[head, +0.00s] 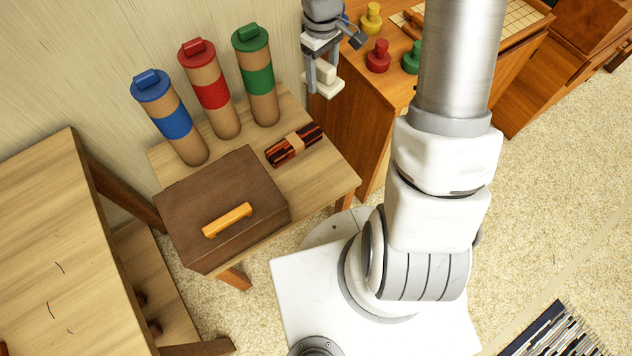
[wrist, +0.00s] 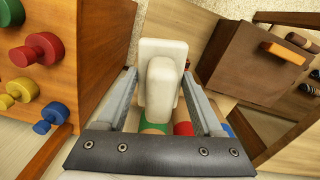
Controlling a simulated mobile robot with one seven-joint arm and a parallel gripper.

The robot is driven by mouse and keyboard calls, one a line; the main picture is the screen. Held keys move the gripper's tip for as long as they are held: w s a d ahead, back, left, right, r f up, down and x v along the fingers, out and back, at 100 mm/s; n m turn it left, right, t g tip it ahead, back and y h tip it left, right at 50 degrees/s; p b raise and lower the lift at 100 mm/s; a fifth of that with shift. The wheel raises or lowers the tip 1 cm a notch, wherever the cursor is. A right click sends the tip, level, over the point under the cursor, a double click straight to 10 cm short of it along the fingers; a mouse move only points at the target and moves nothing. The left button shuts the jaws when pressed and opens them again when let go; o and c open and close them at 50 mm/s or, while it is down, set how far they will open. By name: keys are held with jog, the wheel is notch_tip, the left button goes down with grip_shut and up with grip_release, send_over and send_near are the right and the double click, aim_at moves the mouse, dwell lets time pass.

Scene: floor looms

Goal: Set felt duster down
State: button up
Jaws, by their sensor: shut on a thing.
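The felt duster is a white block with a pale grip (head: 326,78). It is held up in the air at the top of the head view, between the small table and the wooden cabinet. It also fills the middle of the wrist view as a pale block (wrist: 162,72). My gripper (head: 322,66) is shut on the duster, with one finger on each side of its grip. In the wrist view the two fingers of my gripper (wrist: 160,105) flank the grip. The duster touches no surface that I can see.
The small table (head: 325,178) bears tubes with blue (head: 170,118), red (head: 210,90) and green (head: 257,78) bands, a dark bundle (head: 294,145) and a brown box (head: 185,205). A cabinet (head: 360,120) with coloured knobbed pieces (head: 378,57) stands right. Little bare tabletop shows.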

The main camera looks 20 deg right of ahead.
jog(key=w+d+f+n+b, duration=0.1)
jog(key=d+f+n+b, duration=0.1)
jog(key=f+n+b, duration=0.4)
jog(key=d+f+n+b, duration=0.2)
jog(key=f+n, duration=0.5)
jog(key=f, duration=0.4)
jog(key=w+d+f+n+b, duration=0.1)
jog(key=d+f+n+b, duration=0.15)
jog(key=f+n, duration=0.5)
jog(key=shift+m, duration=0.25)
jog(key=s+a+f+b, duration=0.2)
jog(key=a, duration=0.1)
jog(key=s+a+f+b, duration=0.2)
jog(key=s+a, duration=0.1)
jog(key=s+a+f+b, duration=0.2)
jog(key=s+a+f, duration=0.1)
jog(key=shift+s+a+f, duration=0.1)
jog(key=shift+s, duration=0.1)
notch_tip(320, 180, down, 4)
jog(key=b, duration=0.2)
jog(key=shift+b, duration=0.35)
